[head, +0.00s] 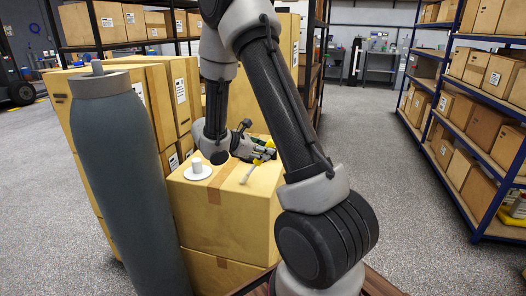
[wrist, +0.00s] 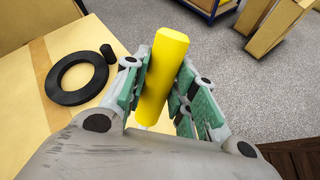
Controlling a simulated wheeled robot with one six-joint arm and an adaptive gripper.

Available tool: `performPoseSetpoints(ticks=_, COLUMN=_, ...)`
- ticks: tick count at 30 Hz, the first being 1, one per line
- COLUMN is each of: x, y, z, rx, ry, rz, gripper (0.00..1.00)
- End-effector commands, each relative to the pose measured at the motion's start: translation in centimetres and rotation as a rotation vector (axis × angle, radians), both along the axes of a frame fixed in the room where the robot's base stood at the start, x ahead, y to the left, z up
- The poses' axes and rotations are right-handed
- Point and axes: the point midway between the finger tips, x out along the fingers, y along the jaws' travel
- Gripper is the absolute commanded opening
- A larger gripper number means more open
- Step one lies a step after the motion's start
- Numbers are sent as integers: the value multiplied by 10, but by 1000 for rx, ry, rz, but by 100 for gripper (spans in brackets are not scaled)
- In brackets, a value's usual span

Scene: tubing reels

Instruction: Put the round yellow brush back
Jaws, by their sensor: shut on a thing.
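The round yellow brush (wrist: 165,75) is a yellow cylinder gripped between the green-padded fingers of my gripper (wrist: 160,88) in the wrist view. Its lower end is partly hidden by my gripper. In the head view my gripper (head: 254,152) is over the right part of a cardboard box top, with a bit of yellow showing at the fingers. A thin pale rod (head: 249,174) slants down from there toward the box; I cannot tell whether it touches. A white disc with a short upright post (head: 198,171) stands on the box to the left, apart from my gripper.
The cardboard box (head: 225,222) has free room on top. In the wrist view a black ring (wrist: 57,90) and a small black cylinder (wrist: 107,53) lie on a tan surface. Tall boxes (head: 180,90) stand behind; loaded shelves (head: 470,110) stand right, across open floor.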

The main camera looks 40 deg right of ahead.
Motion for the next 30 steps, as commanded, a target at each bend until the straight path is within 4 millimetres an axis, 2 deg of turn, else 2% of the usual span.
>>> performPoseSetpoints(ticks=9, x=0, y=0, z=-3, rx=0, ry=0, rz=1, gripper=3)
performPoseSetpoints(ticks=10, x=0, y=0, z=-2, rx=0, ry=0, rz=1, gripper=32)
performPoseSetpoints(ticks=12, x=0, y=0, z=-2, rx=0, ry=0, rz=1, gripper=45)
performPoseSetpoints(ticks=13, x=0, y=0, z=-2, rx=0, ry=0, rz=1, gripper=49)
performPoseSetpoints(ticks=23, x=0, y=0, z=0, rx=1, ry=-1, rz=1, gripper=49)
performPoseSetpoints(ticks=26, x=1, y=9, z=6, rx=-1, ry=-2, rz=4, gripper=49)
performPoseSetpoints(ticks=30, x=1, y=33, z=19, rx=0, ry=-5, rz=7, gripper=49)
